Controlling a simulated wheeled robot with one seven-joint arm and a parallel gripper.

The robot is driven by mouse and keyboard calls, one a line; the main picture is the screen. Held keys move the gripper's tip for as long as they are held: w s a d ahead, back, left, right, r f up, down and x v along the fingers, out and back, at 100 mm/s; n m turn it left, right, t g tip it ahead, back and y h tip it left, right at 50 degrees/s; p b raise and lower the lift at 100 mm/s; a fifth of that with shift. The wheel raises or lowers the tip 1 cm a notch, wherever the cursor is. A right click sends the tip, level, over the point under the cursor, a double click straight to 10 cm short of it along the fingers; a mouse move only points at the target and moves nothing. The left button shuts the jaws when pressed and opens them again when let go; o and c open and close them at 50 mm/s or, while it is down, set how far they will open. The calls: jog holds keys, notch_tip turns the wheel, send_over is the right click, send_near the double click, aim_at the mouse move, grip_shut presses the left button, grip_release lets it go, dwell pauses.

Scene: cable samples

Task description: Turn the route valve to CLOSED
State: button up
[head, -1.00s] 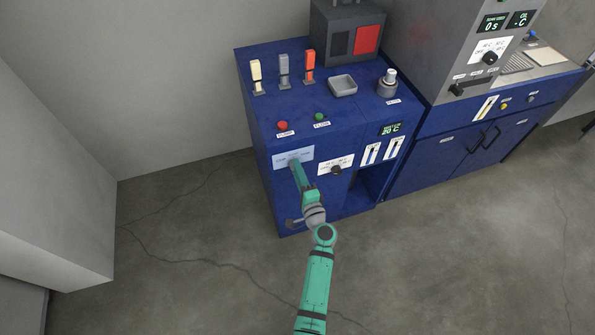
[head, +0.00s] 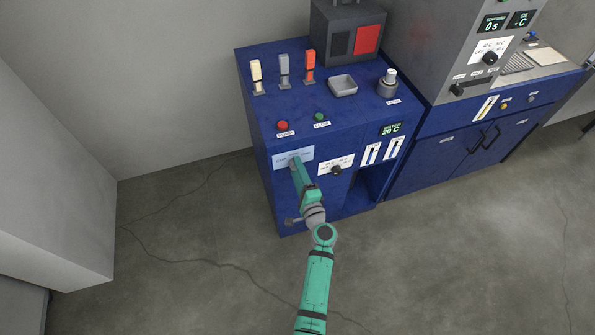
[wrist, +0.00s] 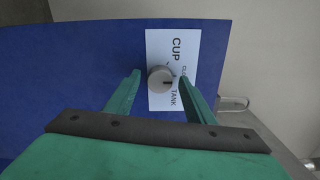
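The route valve is a round grey knob (wrist: 160,80) on a white label plate (wrist: 158,101) in the wrist view. The plate reads CUP, TANK and a partly covered word beginning with CL. A dark mark on the knob's face lies toward its right side; I cannot tell exactly which word it points to. My gripper (wrist: 160,76) is open, with one green finger on each side of the knob and a small gap seeming to show on both sides. In the head view my gripper (head: 294,164) is at the pale plate (head: 307,152) on the blue cabinet front and hides the knob.
The blue cabinet (head: 345,115) has another dark knob (head: 336,170) right of the plate. Red (head: 283,125) and green (head: 319,117) buttons sit above. A grey lever (head: 292,221) is low on the front. Open floor lies to the left.

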jog(key=v, duration=1)
jog(key=shift+s, duration=0.4)
jog(key=shift+d, duration=0.1)
